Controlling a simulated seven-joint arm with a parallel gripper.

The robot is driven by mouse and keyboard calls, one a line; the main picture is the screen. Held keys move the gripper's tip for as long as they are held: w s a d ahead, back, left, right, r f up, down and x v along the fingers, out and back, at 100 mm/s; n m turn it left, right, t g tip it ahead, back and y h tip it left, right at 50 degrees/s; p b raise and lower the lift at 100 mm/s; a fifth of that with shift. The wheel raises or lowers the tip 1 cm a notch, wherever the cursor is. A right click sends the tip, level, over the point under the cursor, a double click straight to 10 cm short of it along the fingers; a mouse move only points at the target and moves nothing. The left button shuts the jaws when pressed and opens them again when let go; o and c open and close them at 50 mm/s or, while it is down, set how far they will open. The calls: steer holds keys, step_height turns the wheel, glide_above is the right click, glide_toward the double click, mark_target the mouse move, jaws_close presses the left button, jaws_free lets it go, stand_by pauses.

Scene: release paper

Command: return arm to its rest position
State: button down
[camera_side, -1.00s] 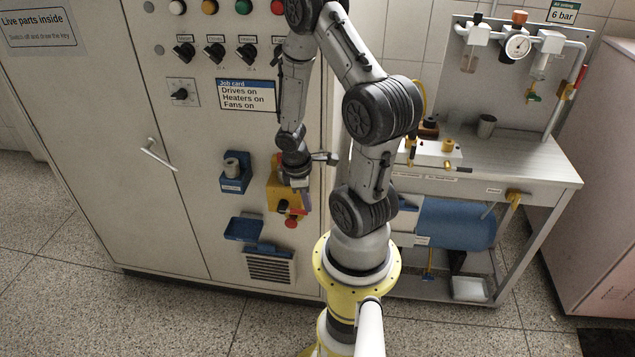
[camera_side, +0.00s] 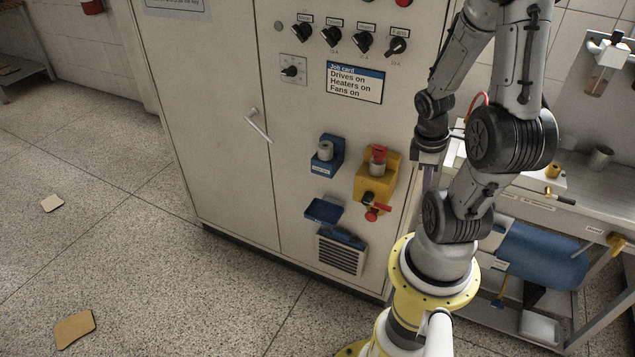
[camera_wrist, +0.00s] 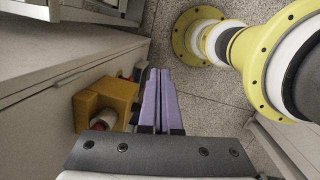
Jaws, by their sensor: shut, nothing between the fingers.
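My gripper (camera_side: 425,196) hangs to the right of the yellow holder in the side view, pointing down in front of the cabinet's right edge. In the wrist view its purple fingers (camera_wrist: 160,72) lie close together with nothing between them. The upper arm is bent above my base. The yellow holder (camera_side: 374,190) on the cabinet front carries a red-topped grey piece (camera_side: 378,159). The holder also shows left of the fingers in the wrist view (camera_wrist: 118,95), apart from them.
The grey cabinet (camera_side: 217,130) stands close behind and left of my arm. A blue holder (camera_side: 328,167) with a grey piece and a blue tray (camera_side: 324,211) project from it. A workbench (camera_side: 545,200) is at the right. Open floor (camera_side: 150,260) lies at the left.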

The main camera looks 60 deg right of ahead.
steer(key=w+a+r+n+t+h, duration=0.2)
steer(key=w+a+r+n+t, duration=0.4)
steer(key=w+r, duration=0.6)
steer(key=s+a+r+m+y, duration=0.2)
steer(key=a+r+m, duration=0.4)
steer(key=a, duration=0.6)
steer(key=shift+s+a+m+t+y, duration=0.15)
steer(key=shift+a+m+t+y, duration=0.25)
steer(key=shift+m+y, duration=0.4)
steer(key=shift+r, duration=0.1)
